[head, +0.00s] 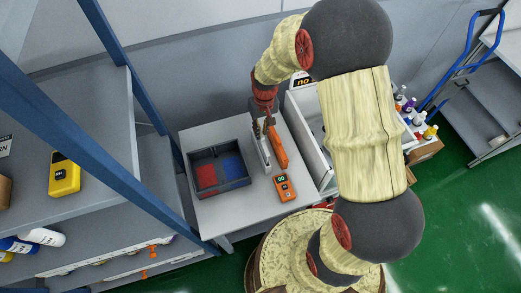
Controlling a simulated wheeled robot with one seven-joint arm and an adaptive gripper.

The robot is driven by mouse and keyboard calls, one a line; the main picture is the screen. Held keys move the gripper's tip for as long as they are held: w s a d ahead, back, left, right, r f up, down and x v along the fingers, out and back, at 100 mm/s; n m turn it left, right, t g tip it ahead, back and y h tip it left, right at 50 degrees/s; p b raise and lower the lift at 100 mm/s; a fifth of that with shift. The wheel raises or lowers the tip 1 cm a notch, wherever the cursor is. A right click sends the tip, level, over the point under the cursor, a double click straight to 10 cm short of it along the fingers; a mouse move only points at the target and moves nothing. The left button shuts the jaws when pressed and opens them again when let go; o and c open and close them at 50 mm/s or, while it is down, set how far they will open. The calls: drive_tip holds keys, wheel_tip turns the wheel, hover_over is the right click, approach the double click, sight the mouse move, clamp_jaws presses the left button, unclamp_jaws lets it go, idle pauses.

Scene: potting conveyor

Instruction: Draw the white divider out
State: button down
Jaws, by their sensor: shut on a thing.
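The white divider (264,157) shows as a thin pale panel below my gripper, right of the dark grey bin (189,182). My gripper (262,132) is shut on the divider, over the light table. It is small here, so I cannot tell whether the divider's lower edge touches the table. The bin holds red contents (206,177) on the left and blue contents (232,167) on the right. The divider is apart from the bin's visible inside.
An orange tool (278,150) is close right of the divider. An orange handheld meter (284,187) lies on the table in front. A white-walled unit (312,148) stands right of the table. Blue-framed shelving (85,100) stands left. The table's front left is clear.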

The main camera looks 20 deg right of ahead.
drive_tip(key=shift+r, duration=0.55)
drive_tip(key=shift+r+p, duration=1.05)
drive_tip(key=shift+r, duration=0.2)
drive_tip(key=shift+r, duration=0.15)
wheel_tip(320, 180, up, 7)
drive_tip(key=p, duration=0.4)
idle(0.5)
drive_tip(key=shift+f, duration=0.2)
